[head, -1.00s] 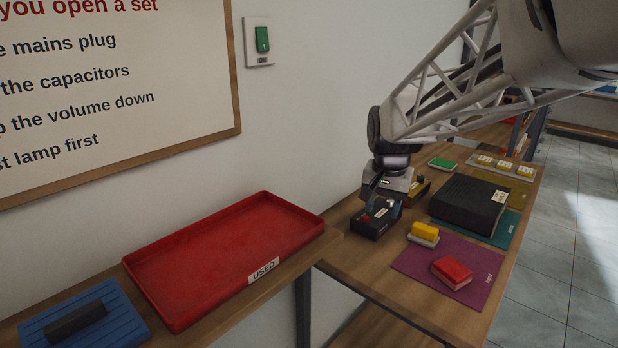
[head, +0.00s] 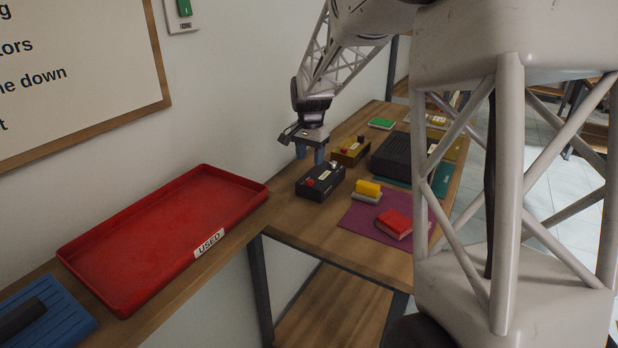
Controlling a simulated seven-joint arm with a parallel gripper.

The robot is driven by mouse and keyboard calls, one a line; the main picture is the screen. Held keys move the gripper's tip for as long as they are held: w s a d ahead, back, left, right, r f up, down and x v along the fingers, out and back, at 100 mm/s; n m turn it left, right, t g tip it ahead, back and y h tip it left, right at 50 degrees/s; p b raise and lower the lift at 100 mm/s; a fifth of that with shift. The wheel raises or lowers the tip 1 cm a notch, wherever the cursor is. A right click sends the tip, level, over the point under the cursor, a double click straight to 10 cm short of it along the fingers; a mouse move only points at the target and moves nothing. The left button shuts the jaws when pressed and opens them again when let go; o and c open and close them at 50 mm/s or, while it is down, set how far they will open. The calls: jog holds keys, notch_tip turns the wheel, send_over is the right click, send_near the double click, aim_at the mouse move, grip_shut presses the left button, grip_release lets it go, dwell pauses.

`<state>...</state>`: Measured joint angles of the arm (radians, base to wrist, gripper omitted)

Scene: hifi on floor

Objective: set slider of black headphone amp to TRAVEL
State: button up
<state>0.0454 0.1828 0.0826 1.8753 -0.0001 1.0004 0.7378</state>
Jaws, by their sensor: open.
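The black headphone amp (head: 319,184) is a small dark box near the left part of the wooden bench. It has a red knob or button on its top left, a pale label on top and a silvery knob at its back right. I cannot make out its slider or its setting at this size. My gripper (head: 310,154) points down just above and behind the amp, with its two blue-grey fingers apart and nothing between them. The fingertips look clear of the amp, but the exact gap is hard to judge.
A similar brass-coloured box (head: 351,153) stands close behind the amp. A large black box (head: 392,157) is to its right. A red tray (head: 160,240) lies left.

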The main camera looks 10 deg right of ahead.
aim_at(310, 180)
jog(key=shift+w+f, duration=0.1)
dwell(0.3)
jog(key=shift+f, duration=3.85)
jog(key=shift+c, duration=0.2)
grip_shut()
